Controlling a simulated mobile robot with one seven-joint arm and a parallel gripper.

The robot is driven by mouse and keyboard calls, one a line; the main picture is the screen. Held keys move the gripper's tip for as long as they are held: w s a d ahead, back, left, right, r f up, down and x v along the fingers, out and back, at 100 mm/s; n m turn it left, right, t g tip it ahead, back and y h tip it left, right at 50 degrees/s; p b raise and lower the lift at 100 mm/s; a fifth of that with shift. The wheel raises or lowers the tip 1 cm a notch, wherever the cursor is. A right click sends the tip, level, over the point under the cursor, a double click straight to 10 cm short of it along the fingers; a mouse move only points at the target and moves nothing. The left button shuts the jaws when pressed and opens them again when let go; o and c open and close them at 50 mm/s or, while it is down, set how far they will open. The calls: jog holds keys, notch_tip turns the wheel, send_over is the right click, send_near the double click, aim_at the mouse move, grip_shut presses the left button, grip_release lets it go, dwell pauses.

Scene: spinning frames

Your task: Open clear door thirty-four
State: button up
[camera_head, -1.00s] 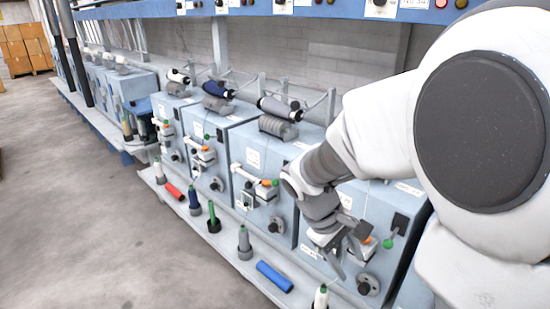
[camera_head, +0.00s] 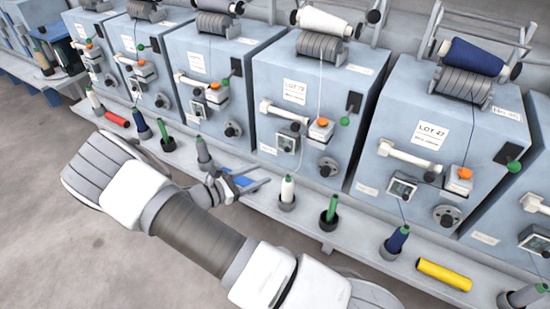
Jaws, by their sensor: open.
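A row of pale blue machine units lines the shelf. Each front has small clear-windowed boxes, such as one on the middle unit (camera_head: 287,143) and one on the unit to its right (camera_head: 402,187). No number thirty-four is readable, so I cannot tell which door is meant. My gripper (camera_head: 245,188) is open, low over the shelf, left of and below the middle unit's window. Its fingers partly cover a blue tube (camera_head: 243,181) lying on the shelf; I see no grip on it.
Upright spools stand along the shelf (camera_head: 335,233), including a white one (camera_head: 288,189), a green one (camera_head: 331,210) and a blue one (camera_head: 396,240). A yellow tube (camera_head: 444,274) lies at right. White bars (camera_head: 413,154) stick out from the fronts. The floor at left is clear.

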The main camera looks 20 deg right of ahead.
jog(key=w+a+f+n+t, duration=0.2)
jog(key=a+f+n+t, duration=0.1)
jog(key=f+n+t, duration=0.15)
jog(key=b, duration=0.2)
send_near(283, 147)
jog(key=d+r, duration=0.2)
jog(key=d, duration=0.5)
jog(key=shift+w+a+f+g, duration=0.15)
jog(key=shift+a+g, duration=0.05)
jog(key=shift+g, duration=0.05)
grip_shut()
dwell(0.9)
